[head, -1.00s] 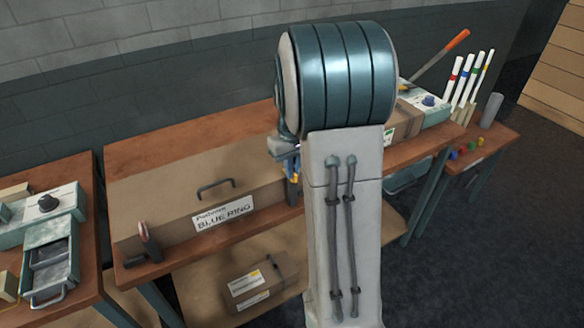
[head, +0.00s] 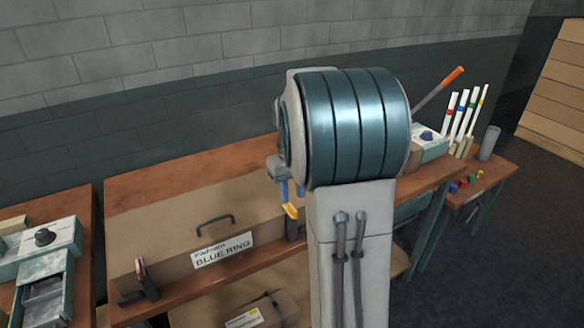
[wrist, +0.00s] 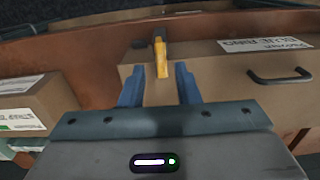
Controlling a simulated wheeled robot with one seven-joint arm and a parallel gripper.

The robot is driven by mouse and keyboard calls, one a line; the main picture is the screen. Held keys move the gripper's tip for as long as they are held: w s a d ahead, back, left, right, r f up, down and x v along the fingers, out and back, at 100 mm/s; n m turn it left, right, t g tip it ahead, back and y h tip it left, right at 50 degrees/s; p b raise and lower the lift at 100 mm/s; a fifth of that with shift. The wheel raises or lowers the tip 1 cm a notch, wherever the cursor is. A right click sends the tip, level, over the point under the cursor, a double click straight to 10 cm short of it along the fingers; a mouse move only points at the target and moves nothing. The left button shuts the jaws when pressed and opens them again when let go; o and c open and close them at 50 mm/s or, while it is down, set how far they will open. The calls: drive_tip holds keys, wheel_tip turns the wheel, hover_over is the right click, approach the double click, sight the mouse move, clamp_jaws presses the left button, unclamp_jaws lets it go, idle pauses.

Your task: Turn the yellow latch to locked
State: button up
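The yellow latch (head: 290,211) is at the right front end of the long brown box labelled BLUE RING (head: 180,232). In the wrist view the latch (wrist: 161,60) is a narrow yellow lever pointing down the picture towards my gripper, with a dark part beside its upper end. My gripper (wrist: 158,82) is open, its two blue fingers apart. The lever lies between them in the picture, nearer the right finger; I see no contact. In the head view my arm hides much of the gripper, and the blue fingers (head: 284,188) show just above the latch.
A black handle (head: 215,222) stands on the box's top. A dark clasp with a reddish lever (head: 142,272) is at its left front end. A teal unit with a knob and open drawer (head: 40,262) stands at left. White tubes with coloured bands (head: 465,115) stand at right.

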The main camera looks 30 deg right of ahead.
wheel_tip(320, 180, up, 9)
drive_tip(key=shift+r, duration=0.2)
idle(0.5)
drive_tip(key=s+a+f+t, duration=0.1)
drive_tip(key=s+a+f, duration=0.2)
drive_tip(key=s+a, duration=0.4)
drive_tip(key=s+a+f+t, duration=0.2)
drive_tip(key=s+a+f, duration=0.2)
drive_tip(key=s+a, duration=0.3)
drive_tip(key=s, duration=0.5)
drive_tip(key=shift+f, duration=0.2)
drive_tip(key=shift+a, duration=0.1)
